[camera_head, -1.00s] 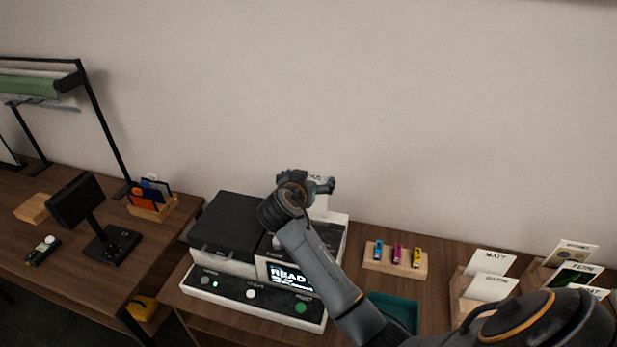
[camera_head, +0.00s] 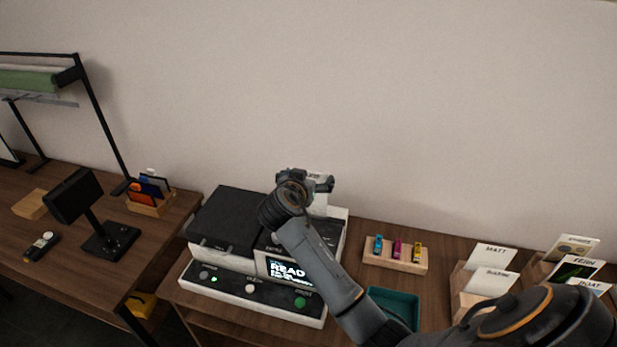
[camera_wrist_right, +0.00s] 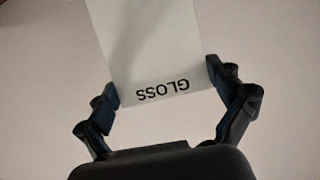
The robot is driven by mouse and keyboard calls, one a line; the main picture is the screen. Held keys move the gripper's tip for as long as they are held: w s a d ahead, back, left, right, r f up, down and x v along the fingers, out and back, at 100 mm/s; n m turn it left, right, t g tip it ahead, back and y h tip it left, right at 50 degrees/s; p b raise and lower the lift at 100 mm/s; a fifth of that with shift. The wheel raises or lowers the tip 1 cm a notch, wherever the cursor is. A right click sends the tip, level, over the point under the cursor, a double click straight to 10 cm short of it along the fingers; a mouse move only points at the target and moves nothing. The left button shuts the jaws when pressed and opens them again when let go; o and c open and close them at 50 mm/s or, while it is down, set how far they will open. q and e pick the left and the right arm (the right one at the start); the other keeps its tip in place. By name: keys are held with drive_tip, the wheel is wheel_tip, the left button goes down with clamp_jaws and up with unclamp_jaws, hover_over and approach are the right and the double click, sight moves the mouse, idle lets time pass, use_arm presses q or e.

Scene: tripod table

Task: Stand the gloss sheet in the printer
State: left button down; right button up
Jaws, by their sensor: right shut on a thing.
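The gloss sheet (camera_wrist_right: 158,45) is a white card lettered GLOSS, upside down in the right wrist view. My right gripper (camera_wrist_right: 163,87) is shut on it, one finger at each side edge. In the head view the right gripper (camera_head: 312,184) is above the back of the printer (camera_head: 224,214), and part of the gloss sheet (camera_head: 319,205) shows below it. The printer is black and white with a lit screen reading READ. My arm hides part of the printer, and I cannot tell whether the sheet's lower edge touches it. My left gripper is not in view.
A wooden block with several coloured cartridges (camera_head: 396,253) and a teal tray (camera_head: 394,305) are right of the printer. A second table at left carries a black stand (camera_head: 84,205) and a card holder (camera_head: 151,204).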

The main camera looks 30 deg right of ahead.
wheel_tip(320, 180, down, 7)
drive_tip(key=b, duration=0.5)
drive_tip(key=shift+r, duration=0.2)
idle(0.5)
drive_tip(key=o, duration=0.6)
drive_tip(key=v, duration=1.2)
drive_tip(key=shift+w+a, duration=0.1)
